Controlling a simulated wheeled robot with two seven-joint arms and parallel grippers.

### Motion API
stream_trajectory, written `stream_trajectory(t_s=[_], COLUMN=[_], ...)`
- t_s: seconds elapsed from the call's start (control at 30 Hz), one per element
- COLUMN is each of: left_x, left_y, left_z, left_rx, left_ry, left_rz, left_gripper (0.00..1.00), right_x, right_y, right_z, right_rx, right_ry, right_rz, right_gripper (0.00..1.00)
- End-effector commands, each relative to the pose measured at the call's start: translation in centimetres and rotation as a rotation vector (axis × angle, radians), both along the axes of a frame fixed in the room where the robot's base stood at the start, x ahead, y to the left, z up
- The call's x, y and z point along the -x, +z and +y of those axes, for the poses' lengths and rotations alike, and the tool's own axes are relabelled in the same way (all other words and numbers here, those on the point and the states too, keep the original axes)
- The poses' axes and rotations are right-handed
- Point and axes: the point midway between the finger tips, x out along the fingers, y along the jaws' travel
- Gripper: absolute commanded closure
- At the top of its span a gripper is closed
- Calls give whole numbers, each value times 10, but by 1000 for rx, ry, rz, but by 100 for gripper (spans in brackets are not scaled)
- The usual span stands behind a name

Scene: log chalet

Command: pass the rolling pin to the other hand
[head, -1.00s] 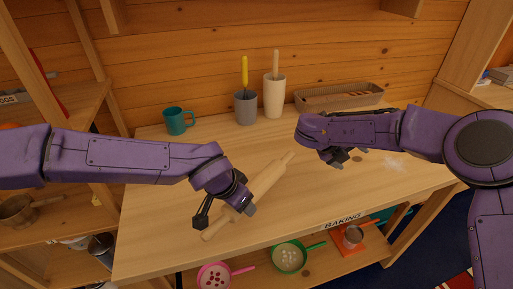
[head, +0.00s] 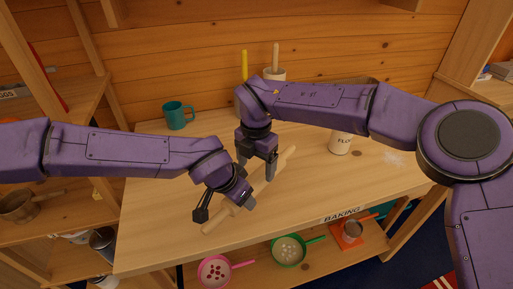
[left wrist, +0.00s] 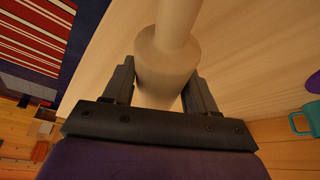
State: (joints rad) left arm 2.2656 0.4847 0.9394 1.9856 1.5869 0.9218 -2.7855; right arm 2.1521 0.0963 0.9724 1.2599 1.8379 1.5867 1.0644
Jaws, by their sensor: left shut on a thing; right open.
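The pale wooden rolling pin (head: 261,187) lies slantwise over the table, its near handle at lower left and its far handle at upper right. My left gripper (head: 225,208) is shut on its near part; the left wrist view shows the rolling pin (left wrist: 166,62) between both fingers. My right gripper (head: 257,170) is open and points down at the pin's far part, its fingers appearing on either side of it. Whether they touch the pin I cannot tell. My right arm hides some of the table behind.
A teal mug (head: 178,118) stands at the table's back left. A flour canister (head: 341,144) stands right of my right gripper. Utensil holders at the back are partly hidden by my right arm. The table's (head: 330,185) front right is clear; pans sit on the shelf below.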

Motion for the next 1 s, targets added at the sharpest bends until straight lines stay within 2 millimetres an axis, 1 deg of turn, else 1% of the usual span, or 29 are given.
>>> stream_trajectory(t_s=[0.03, 0.1, 0.23, 0.37, 0.57, 0.6, 0.67, 0.7, 0.77, 0.8, 0.83, 0.87, 0.9, 0.93, 0.97, 1.0], left_x=[0, 0, 0, 0, 0, 0, 0, 0, 0, 0, 1, 1, 1, 1, 1, 1], left_y=[1, 1, 1, 1, 1, 1, 1, 1, 1, 1, 1, 1, 1, 1, 1, 1], left_z=[0, 0, 0, 0, 0, 0, 0, -1, -1, -1, -2, -2, -2, -2, -2, -2], left_rx=[1, 1, 1, 1, 1, 1, 1, 1, 2, 2, 2, 3, 3, 3, 3, 3], left_ry=[-1, -1, -1, -1, -1, -1, -1, -2, -4, -5, -6, -7, -8, -8, -8, -7], left_rz=[-2, -2, -2, -2, -2, -2, -2, -2, -3, -2, -3, -3, -2, -2, -2, -3], left_gripper=[89, 89, 89, 89, 89, 89, 89, 88, 88, 88, 88, 88, 30, 20, 13, 13], right_x=[0, 0, 0, 0, 0, 0, 0, 0, 0, 0, 0, 0, -1, 0, 0, 0], right_y=[-10, -24, -40, -47, -47, -47, -47, -47, -47, -47, -46, -46, -46, -45, -45, -46], right_z=[0, 0, 0, 0, -1, -1, -1, -1, 0, 0, 0, 1, 1, 1, 1, 1], right_rx=[1, 2, 1, 2, 2, 2, 1, 1, 0, 0, 0, -1, -1, -2, -2, -2], right_ry=[0, 1, 1, 1, 0, 0, 1, 1, 1, 2, 2, 2, 2, 2, 2, 2], right_rz=[2, 2, 0, -1, -1, -1, -2, -2, -2, -3, -3, -3, -5, -4, -4, -4], right_gripper=[18, 18, 18, 18, 18, 21, 40, 53, 73, 86, 88, 88, 88, 88, 88, 88])
